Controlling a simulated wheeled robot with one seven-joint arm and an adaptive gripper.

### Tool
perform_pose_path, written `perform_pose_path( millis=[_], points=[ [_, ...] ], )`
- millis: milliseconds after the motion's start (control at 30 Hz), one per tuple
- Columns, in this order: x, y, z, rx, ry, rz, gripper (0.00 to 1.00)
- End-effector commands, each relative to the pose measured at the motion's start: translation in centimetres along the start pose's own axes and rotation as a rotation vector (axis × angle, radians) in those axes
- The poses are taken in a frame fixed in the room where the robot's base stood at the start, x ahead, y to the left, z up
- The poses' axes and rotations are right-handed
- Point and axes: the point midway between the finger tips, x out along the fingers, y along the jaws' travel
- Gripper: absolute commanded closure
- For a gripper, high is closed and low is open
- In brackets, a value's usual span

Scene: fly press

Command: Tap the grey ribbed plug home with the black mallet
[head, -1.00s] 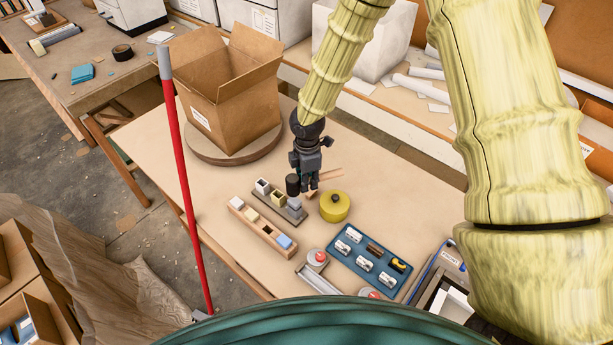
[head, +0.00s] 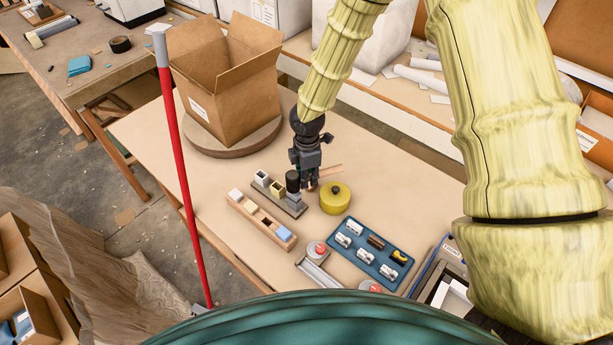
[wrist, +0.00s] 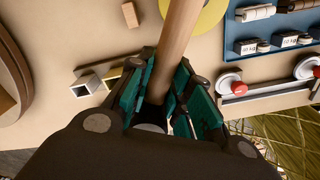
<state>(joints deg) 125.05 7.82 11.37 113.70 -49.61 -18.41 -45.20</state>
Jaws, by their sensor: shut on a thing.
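My gripper (head: 309,184) is shut on the wooden handle (wrist: 179,40) of the black mallet, which runs up through the wrist view between the teal-lined fingers. The black mallet head (head: 292,181) hangs beside the fingers in the head view, over the near end of a grey rack (head: 300,211). The grey plug (head: 294,198) shows just below the head at that end; its ribs are too small to make out. I cannot tell whether head and plug touch. A white socket (head: 261,177) and a yellowish socket (head: 277,188) stand beside it; the wrist view hides the plug behind my gripper.
A wooden tray (head: 264,226) with coloured blocks lies in front of the rack. A yellow round tin (head: 335,198) stands close right of my gripper. A blue tray (head: 365,253) of small parts lies nearer right. An open carton (head: 227,92) stands on a round board behind.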

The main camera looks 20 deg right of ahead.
Motion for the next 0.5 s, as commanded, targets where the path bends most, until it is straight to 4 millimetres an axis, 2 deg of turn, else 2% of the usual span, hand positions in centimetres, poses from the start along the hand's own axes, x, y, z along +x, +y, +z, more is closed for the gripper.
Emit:
perform_pose_path(
  millis=[267,500],
  points=[
    [0.2,0.0,0.0,0.000,0.000,0.000,1.00],
    [1.7,0.1,0.1,0.000,0.000,0.000,1.00]
  ],
)
